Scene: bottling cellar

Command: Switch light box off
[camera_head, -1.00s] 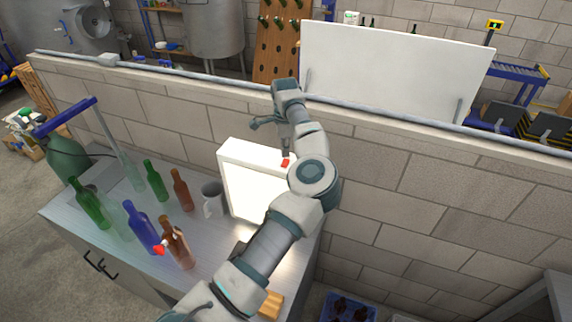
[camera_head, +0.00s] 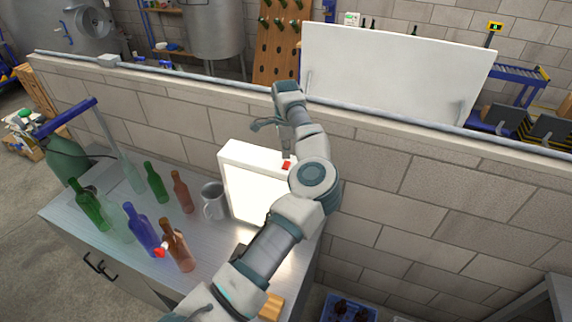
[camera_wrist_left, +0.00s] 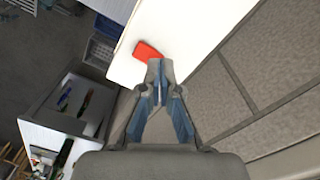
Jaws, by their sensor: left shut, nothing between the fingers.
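The light box (camera_head: 248,190) is a white upright box on the metal bench, against the block wall. Its front panel looks bright and lit. A red switch (camera_head: 287,165) sits on its top edge near the right end, partly hidden by my arm. In the left wrist view the red switch (camera_wrist_left: 148,50) lies on the white top of the box (camera_wrist_left: 190,25), just beyond my fingertips. My left gripper (camera_wrist_left: 160,68) is shut and empty, pointing down close to the switch. I cannot tell whether it touches it. My right gripper is not in view.
Several green, brown and blue bottles stand on the bench's left, including a brown one (camera_head: 178,247). The block wall (camera_head: 400,190) closes off the back. A blue crate (camera_head: 348,308) is on the floor.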

